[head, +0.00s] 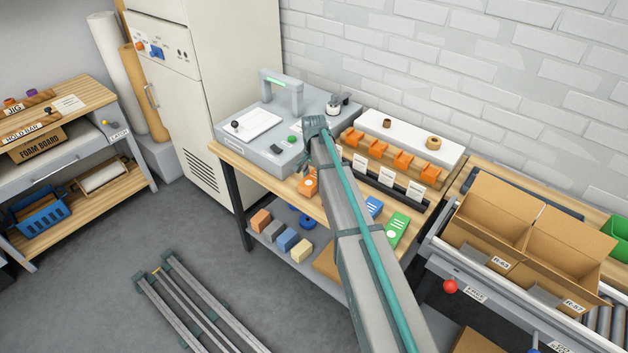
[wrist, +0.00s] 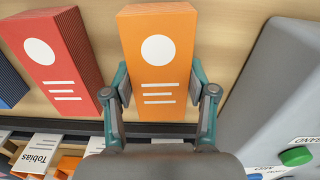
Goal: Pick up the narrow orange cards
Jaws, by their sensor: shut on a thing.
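The narrow orange card stack (wrist: 158,55) has a white circle and white lines on its face. It stands on the light wood worktop in the wrist view. It also shows in the head view (head: 308,184), near the bench's front edge, partly hidden by my arm. My gripper (wrist: 160,92) has one finger on each side of the stack, shut on its lower part as pictured. I cannot tell whether the stack is clear of the wood.
A red card stack (wrist: 52,50) stands close left in the wrist view, with a dark blue one (wrist: 10,78) beyond. A grey machine (wrist: 283,90) is on the right. Blue (head: 373,207) and green (head: 397,229) stacks show in the head view, by a card rack (head: 385,184).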

